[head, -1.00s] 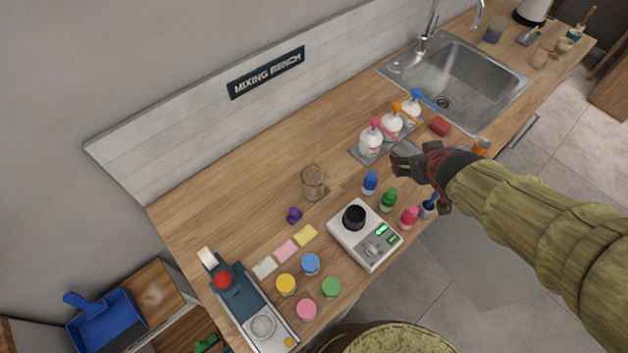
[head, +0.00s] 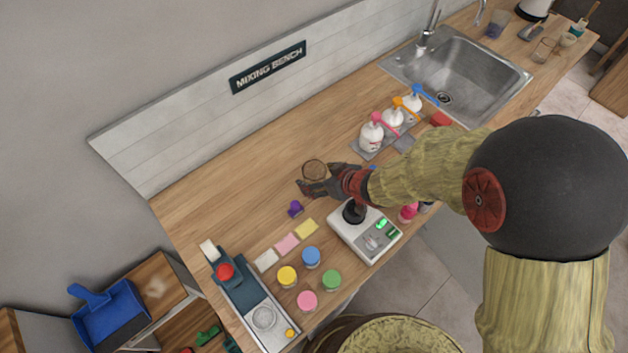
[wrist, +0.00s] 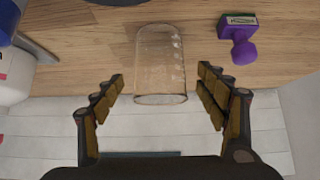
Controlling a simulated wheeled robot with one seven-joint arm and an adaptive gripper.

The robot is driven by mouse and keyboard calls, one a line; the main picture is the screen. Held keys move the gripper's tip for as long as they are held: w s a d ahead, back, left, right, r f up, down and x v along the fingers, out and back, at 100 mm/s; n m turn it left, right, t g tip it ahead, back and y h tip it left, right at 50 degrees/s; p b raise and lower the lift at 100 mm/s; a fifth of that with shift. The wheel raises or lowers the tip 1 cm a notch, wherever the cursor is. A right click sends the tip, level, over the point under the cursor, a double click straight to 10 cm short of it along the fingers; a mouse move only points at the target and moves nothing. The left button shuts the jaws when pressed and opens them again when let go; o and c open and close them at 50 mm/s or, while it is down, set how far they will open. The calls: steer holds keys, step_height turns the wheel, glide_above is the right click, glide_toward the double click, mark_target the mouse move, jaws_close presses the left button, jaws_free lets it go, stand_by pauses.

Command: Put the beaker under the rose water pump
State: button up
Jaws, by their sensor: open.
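The clear glass beaker (head: 314,168) stands upright on the wooden counter. My gripper (head: 312,187) is open beside it, and its fingers cover the beaker's lower part in the head view. In the wrist view the beaker (wrist: 160,60) shows between the two spread finger rows of my gripper (wrist: 160,80), with a gap on each side. Three white pump bottles stand on a grey tray: one with a pink pump (head: 371,134), one with an orange pump (head: 393,117), one with a blue pump (head: 412,102). Their labels cannot be read.
A purple stamp (head: 295,208) is near the beaker and shows in the wrist view (wrist: 238,42). A white scale (head: 352,238) with a black cup (head: 354,211) is in front. Small coloured jars stand at the lower left. The sink (head: 465,75) lies beyond the pumps.

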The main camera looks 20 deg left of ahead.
mark_target(308, 175)
steer(key=shift+b+x, duration=0.35)
steer(key=shift+x, duration=1.2)
steer(key=shift+d+f, duration=0.15)
steer(key=shift+d, duration=0.05)
steer(key=shift+c, duration=1.3)
steer(key=c, duration=1.1)
steer(key=shift+c, duration=0.3)
